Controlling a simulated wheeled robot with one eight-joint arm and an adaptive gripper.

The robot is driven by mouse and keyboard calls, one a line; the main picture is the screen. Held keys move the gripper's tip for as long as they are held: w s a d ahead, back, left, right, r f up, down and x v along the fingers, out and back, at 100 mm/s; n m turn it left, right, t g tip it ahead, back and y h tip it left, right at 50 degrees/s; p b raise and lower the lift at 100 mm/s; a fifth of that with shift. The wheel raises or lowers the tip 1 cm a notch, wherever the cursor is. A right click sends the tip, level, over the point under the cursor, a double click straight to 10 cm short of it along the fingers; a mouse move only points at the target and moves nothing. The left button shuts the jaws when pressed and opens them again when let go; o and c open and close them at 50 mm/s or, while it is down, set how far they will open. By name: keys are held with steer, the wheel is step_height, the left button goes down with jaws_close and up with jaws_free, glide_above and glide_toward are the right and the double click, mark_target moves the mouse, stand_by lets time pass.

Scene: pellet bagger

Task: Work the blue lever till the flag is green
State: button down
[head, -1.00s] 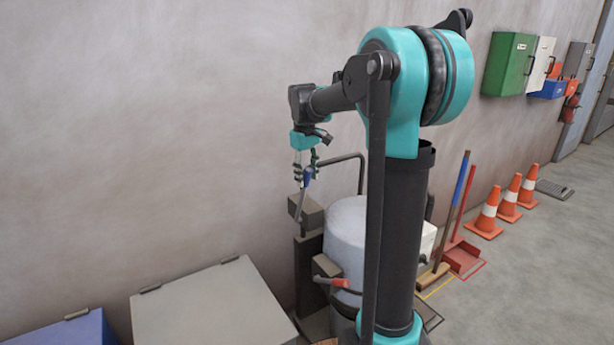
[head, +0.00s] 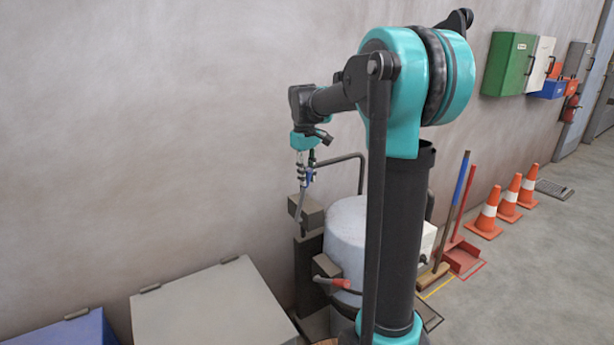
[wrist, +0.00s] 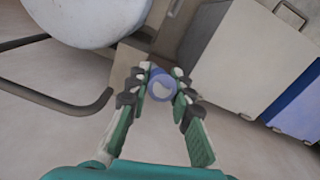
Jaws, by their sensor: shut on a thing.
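The blue lever (wrist: 162,86) shows in the wrist view as a round blue end between my fingers. In the head view its blue grip (head: 309,177) sits at the top of a grey rod (head: 300,210) that rises from a grey-brown box on a post. My gripper (wrist: 161,80) is shut on the blue grip, with a finger on each side; in the head view my gripper (head: 305,172) is above the box. No flag can be made out in either view.
A white drum (head: 345,235) stands right of the post, with a bent dark pipe (head: 345,158) above it and a red-handled lever (head: 333,282) in front. A large grey bin (head: 205,305) and a blue bin (head: 65,332) stand at the lower left. The wall is close behind.

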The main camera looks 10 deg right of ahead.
steer(key=shift+s+d+f, duration=0.15)
steer(key=shift+s, duration=0.25)
steer(key=s+d+f+t+y, duration=0.2)
steer(key=s+d+f+t, duration=0.2)
steer(key=s, duration=0.5)
steer(key=shift+s+f+t, duration=0.15)
steer(key=shift+f+t, duration=0.95)
steer(key=shift+f, duration=0.6)
steer(key=c, duration=1.3)
jaws_free()
steer(key=v, duration=1.2)
steer(key=shift+d, duration=0.2)
